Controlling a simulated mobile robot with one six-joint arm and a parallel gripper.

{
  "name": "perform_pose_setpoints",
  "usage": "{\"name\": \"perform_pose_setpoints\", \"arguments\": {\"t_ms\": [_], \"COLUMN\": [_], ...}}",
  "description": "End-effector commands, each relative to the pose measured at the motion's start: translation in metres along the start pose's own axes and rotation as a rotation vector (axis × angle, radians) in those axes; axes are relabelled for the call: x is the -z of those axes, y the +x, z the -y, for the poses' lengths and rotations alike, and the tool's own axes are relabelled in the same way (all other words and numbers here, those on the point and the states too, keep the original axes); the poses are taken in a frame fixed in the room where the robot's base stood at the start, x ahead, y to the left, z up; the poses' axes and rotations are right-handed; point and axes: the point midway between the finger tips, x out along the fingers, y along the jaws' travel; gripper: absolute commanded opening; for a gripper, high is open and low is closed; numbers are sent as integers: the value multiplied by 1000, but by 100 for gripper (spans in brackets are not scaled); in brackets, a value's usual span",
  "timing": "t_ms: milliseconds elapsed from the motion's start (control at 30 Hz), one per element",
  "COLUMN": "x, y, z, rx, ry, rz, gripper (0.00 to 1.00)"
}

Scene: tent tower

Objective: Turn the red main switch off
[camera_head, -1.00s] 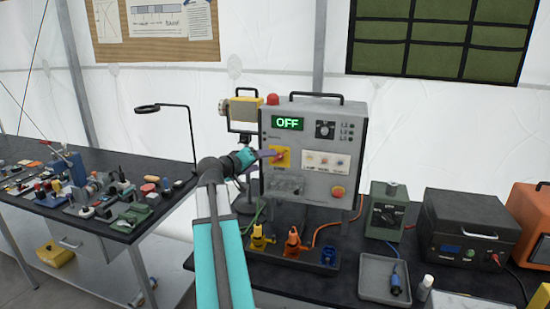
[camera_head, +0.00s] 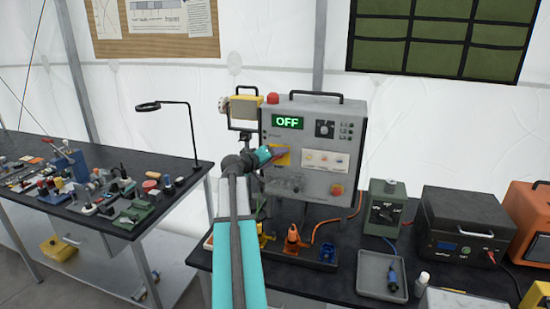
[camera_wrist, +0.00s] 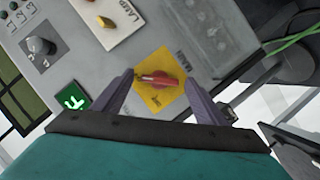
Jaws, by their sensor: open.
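The red main switch (camera_wrist: 157,79) is a rotary handle on a square yellow plate (camera_wrist: 160,97) on the front of a grey control box (camera_head: 349,115). My gripper (camera_wrist: 158,77) is open, with one finger on each side of the red handle in the wrist view; I cannot tell whether either finger touches it. In the head view my gripper (camera_head: 280,153) is in front of the yellow plate and hides most of the switch. The green display (camera_head: 288,122) above the switch reads OFF.
A grey tray (camera_head: 382,278) and other devices are to the right.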

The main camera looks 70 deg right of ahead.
Motion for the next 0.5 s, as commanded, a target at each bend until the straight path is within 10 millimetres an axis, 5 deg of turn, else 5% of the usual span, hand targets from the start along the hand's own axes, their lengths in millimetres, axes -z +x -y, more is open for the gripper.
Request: {"name": "perform_pose_setpoints", "arguments": {"t_ms": [100, 333, 500], "x": [0, 0, 0], "y": [0, 0, 1], "z": [0, 0, 0], "rx": [0, 0, -2], "ry": [0, 0, -3], "rz": [0, 0, 0], "gripper": [62, 24, 24]}}
